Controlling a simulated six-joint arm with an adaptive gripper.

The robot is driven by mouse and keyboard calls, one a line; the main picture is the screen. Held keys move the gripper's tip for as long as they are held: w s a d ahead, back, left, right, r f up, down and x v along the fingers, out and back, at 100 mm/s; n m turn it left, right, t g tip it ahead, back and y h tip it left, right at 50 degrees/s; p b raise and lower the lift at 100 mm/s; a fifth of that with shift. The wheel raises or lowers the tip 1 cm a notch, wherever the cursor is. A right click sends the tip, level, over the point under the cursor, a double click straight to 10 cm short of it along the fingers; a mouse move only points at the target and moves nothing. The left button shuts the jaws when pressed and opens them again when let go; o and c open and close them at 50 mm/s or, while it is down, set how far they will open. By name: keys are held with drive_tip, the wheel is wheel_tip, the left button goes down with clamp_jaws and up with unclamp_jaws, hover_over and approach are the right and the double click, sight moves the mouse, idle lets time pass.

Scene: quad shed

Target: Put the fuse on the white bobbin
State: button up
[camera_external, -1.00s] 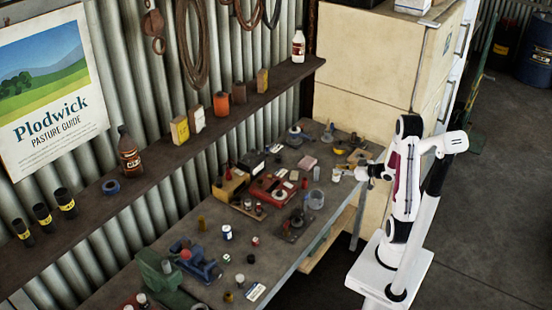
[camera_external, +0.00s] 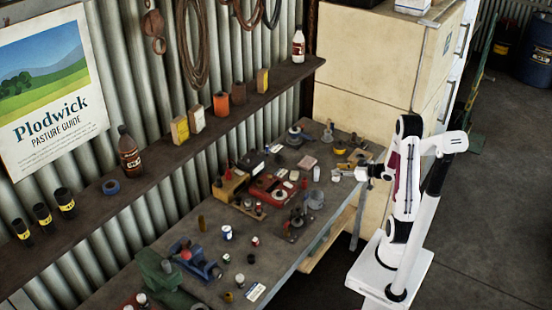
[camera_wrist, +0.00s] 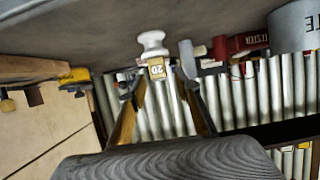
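The white bobbin (camera_wrist: 152,40) stands on the dark workbench in the wrist view, which looks upside down. The fuse (camera_wrist: 157,68) is a small cream-and-yellow piece marked 20. It is at the bobbin's upper end, apparently resting on it; the exact contact is too small to tell. My gripper (camera_wrist: 160,86) is open, one finger on each side of the fuse, with visible gaps to both. In the external view, my gripper (camera_external: 359,173) is at the bench's right edge. A small white shape just left of it is probably the bobbin (camera_external: 334,176); the fuse is not clear there.
The workbench (camera_external: 272,268) holds many small items left of my gripper. A red item (camera_wrist: 240,43) and a grey cylinder (camera_wrist: 295,27) are right of the bobbin in the wrist view; a yellow-tipped tool (camera_wrist: 72,77) is left. A cream cabinet (camera_external: 362,60) stands behind.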

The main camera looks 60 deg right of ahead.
drive_tip(key=v, duration=1.2)
idle(0.3)
drive_tip(key=shift+r, duration=0.1)
drive_tip(key=shift+w, duration=0.15)
idle(0.6)
drive_tip(key=w+d+r+g+h, duration=0.2)
drive_tip(key=w+r+g+h, duration=0.1)
drive_tip(key=w+r+h, duration=0.2)
drive_tip(key=s+a+r+m+g+h, duration=0.1)
drive_tip(key=a+r+g, duration=0.1)
drive_tip(key=a+r, duration=0.3)
drive_tip(key=s+a+g+y, duration=0.1)
drive_tip(key=s+a, duration=0.3)
drive_tip(key=a, duration=0.4)
drive_tip(key=s+a+g+y, duration=0.1)
drive_tip(key=s+a+y, duration=0.2)
drive_tip(key=a, duration=0.5)
drive_tip(key=s+a+n+g+y, duration=0.1)
drive_tip(key=s+a, duration=0.5)
drive_tip(key=a, duration=0.2)
drive_tip(key=shift+f+y, duration=0.4)
